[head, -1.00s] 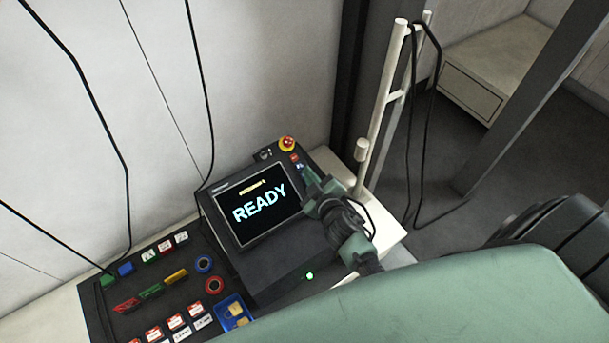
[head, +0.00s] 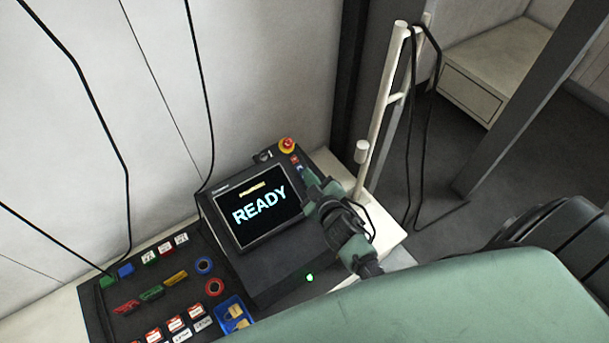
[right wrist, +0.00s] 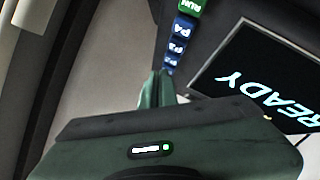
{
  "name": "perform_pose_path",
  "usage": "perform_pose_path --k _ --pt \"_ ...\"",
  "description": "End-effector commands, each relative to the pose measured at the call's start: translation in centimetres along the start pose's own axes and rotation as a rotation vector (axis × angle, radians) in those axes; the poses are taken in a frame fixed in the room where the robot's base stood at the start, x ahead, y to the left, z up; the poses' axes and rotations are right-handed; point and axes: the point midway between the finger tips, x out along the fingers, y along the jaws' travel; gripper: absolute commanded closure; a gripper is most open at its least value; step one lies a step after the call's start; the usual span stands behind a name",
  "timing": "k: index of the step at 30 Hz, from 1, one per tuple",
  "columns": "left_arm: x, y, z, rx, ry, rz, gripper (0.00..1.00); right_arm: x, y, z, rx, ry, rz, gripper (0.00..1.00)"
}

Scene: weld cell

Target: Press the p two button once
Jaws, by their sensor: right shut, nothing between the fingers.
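In the right wrist view a column of blue buttons runs down from a green RUN button (right wrist: 192,6). The P4 button (right wrist: 184,27) and the P3 button (right wrist: 175,47) are legible; the lowest one, apparently the P2 button (right wrist: 170,63), is small and sits just beyond my fingertips. My right gripper (right wrist: 160,76) is shut and empty, its tips close to that lowest button; I cannot tell whether they touch. In the head view my right gripper (head: 308,178) is at the right edge of the console and hides part of the button column. My left gripper is not in view.
The console screen (head: 262,203) reads READY, left of my right gripper. A red emergency stop (head: 287,145) sits above the buttons. A white post (head: 384,110) stands close on the right. A lower panel (head: 140,298) carries several tags and a blue tray (head: 232,314).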

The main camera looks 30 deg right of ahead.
Motion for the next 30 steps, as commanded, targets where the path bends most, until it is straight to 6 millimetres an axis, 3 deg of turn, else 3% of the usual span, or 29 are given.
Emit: perform_pose_path --k 30 --pt "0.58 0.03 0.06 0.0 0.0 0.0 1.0 0.45 -0.37 0.38 0.001 0.0 0.0 1.0"
